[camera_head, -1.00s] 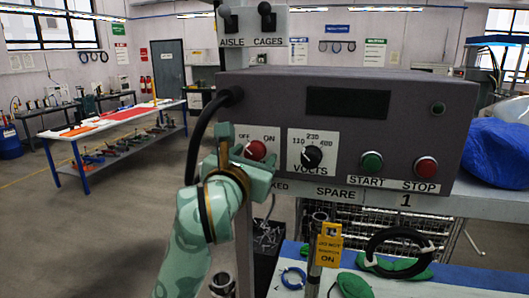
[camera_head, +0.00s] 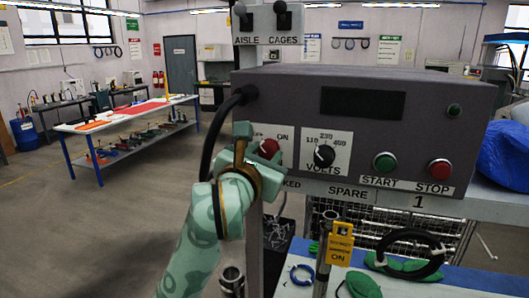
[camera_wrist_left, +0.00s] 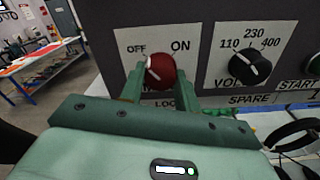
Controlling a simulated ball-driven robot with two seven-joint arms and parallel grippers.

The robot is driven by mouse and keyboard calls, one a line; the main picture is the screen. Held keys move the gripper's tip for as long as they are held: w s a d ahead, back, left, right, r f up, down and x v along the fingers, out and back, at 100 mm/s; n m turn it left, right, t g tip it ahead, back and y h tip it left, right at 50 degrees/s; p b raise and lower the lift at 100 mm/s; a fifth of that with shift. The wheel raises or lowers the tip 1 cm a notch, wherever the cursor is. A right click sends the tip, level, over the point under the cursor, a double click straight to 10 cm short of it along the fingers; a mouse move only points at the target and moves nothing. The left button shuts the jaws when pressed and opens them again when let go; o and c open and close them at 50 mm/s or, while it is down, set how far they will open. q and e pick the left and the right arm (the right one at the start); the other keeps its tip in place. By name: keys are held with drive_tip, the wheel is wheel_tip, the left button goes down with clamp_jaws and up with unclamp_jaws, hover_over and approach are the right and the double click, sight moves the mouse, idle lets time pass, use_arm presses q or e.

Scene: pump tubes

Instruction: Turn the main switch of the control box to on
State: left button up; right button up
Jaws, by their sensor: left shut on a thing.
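The grey control box (camera_head: 290,100) fills the middle of the head view. Its main switch is a round red knob (camera_head: 269,148) on a white plate marked OFF and ON; it shows larger in the left wrist view (camera_wrist_left: 161,72). The knob's white mark points up and left, toward OFF. My left gripper (camera_head: 255,150) is at the switch, its two green fingers on either side of the knob and shut on it. In the left wrist view, the fingers (camera_wrist_left: 158,82) cover part of the plate's lower lettering. My right gripper is not in view.
To the right on the box are a black VOLTS knob (camera_head: 324,155), a green START button (camera_head: 385,162) and a red STOP button (camera_head: 439,169). A black cable (camera_head: 208,140) hangs at the box's left side. A yellow tag (camera_head: 340,245) hangs below.

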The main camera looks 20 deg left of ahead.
use_arm(q)
drive_tip(key=shift+r+m+p, duration=0.1)
drive_tip(key=shift+m+p, duration=0.45)
drive_tip(key=shift+m, duration=0.25)
drive_tip(key=m+p, duration=1)
drive_tip(key=p, duration=0.2)
drive_tip(key=shift+r, duration=0.2)
drive_tip(key=shift+a+m+p, duration=0.1)
drive_tip(key=shift+m+p, duration=0.3)
drive_tip(key=shift+p, duration=0.15)
drive_tip(key=shift+f+m+p, duration=0.2)
drive_tip(key=shift+m+p, duration=0.2)
drive_tip(key=shift+m, duration=1.8)
drive_tip(key=o, duration=1)
drive_tip(key=shift+w+f, duration=0.1)
